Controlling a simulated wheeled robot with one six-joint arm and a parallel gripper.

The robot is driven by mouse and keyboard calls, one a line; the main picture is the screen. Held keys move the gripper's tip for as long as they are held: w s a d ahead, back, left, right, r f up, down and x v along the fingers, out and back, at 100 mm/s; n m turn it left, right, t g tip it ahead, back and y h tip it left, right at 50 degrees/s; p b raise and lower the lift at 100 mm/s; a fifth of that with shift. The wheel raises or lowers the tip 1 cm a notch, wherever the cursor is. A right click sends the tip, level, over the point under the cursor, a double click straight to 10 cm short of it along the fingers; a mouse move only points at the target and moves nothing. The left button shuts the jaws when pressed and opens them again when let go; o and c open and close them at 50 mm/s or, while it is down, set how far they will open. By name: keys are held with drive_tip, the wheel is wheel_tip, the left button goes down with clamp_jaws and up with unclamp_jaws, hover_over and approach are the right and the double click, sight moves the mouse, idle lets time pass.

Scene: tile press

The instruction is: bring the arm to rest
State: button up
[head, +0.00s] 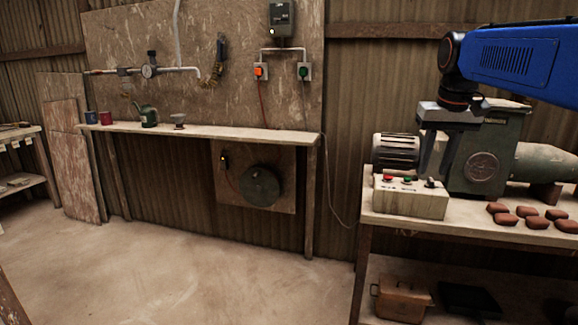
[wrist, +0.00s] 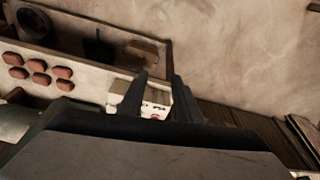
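My gripper (head: 435,173) hangs from the blue arm at the right of the head view, with its fingers pointing down. The fingers stand apart with nothing between them, so it is open and empty. It is above or just behind a pale control box (head: 410,199) with red and green buttons; I cannot tell the exact gap. In the wrist view the two fingers of my gripper (wrist: 159,76) are parted, and part of the control box (wrist: 122,96) shows between and beside them.
A green press machine (head: 484,165) stands on the workbench (head: 385,217). Several reddish-brown tiles (head: 503,219) lie on the bench's right. A wooden box (head: 402,299) sits on the lower shelf. A wall shelf (head: 220,131) holds mugs and a green can. The floor (head: 190,270) at left is clear.

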drive_tip(key=s+a+f+t, duration=0.1)
drive_tip(key=s+a+f, duration=0.2)
drive_tip(key=s+f, duration=0.9)
drive_tip(key=s+a+f+n+t, duration=0.1)
drive_tip(key=s+a+f, duration=0.2)
drive_tip(key=s+f, duration=1)
drive_tip(key=shift+s, duration=0.7)
